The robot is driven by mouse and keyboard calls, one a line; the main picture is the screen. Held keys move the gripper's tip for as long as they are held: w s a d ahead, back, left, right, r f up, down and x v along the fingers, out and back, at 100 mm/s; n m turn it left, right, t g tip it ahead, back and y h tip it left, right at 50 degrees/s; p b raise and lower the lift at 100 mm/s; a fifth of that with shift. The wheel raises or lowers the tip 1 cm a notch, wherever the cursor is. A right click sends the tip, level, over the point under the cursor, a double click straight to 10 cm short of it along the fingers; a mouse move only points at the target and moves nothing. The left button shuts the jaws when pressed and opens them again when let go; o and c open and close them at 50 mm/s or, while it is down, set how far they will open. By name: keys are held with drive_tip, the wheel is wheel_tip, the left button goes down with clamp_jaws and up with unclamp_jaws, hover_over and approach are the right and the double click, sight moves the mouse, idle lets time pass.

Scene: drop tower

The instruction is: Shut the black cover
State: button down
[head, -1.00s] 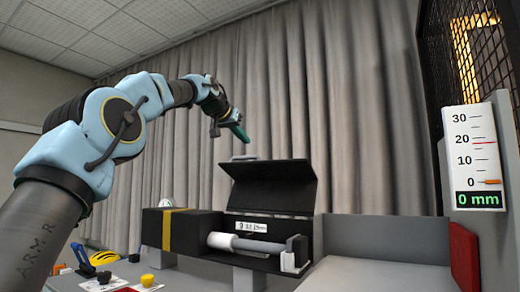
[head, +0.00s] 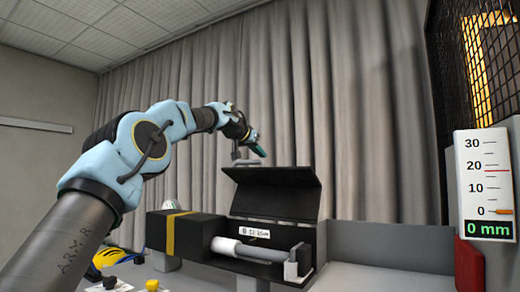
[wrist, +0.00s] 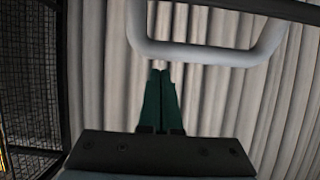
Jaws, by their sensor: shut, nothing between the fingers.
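The black cover (head: 275,190) stands raised and open on the dark case in the head view, its upper flap leaning to the left. A grey bar handle (head: 246,162) sticks up from its top edge. The handle shows large at the top of the wrist view (wrist: 205,54). My gripper (head: 262,152) has green fingers that are shut and empty. It is just above and right of the handle in the head view. In the wrist view the fingertips (wrist: 160,72) point at the handle's bar, close to it; I cannot tell whether they touch.
Below the cover, the open case (head: 215,243) holds a white-and-grey cylinder (head: 250,249) and a white block (head: 291,271). A yellow band (head: 171,234) wraps the case's left part. A gauge (head: 486,185) reading 0 mm and mesh stand at right. Curtains hang behind.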

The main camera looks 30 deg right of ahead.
drive_tip(key=shift+s+a+f, duration=0.3)
drive_tip(key=shift+a+f, duration=0.05)
drive_tip(key=shift+a, duration=0.15)
drive_tip(key=shift+s+a+f, duration=0.3)
drive_tip(key=shift+a, duration=0.15)
drive_tip(key=shift+a+f, duration=0.1)
drive_tip(key=shift+f, duration=0.1)
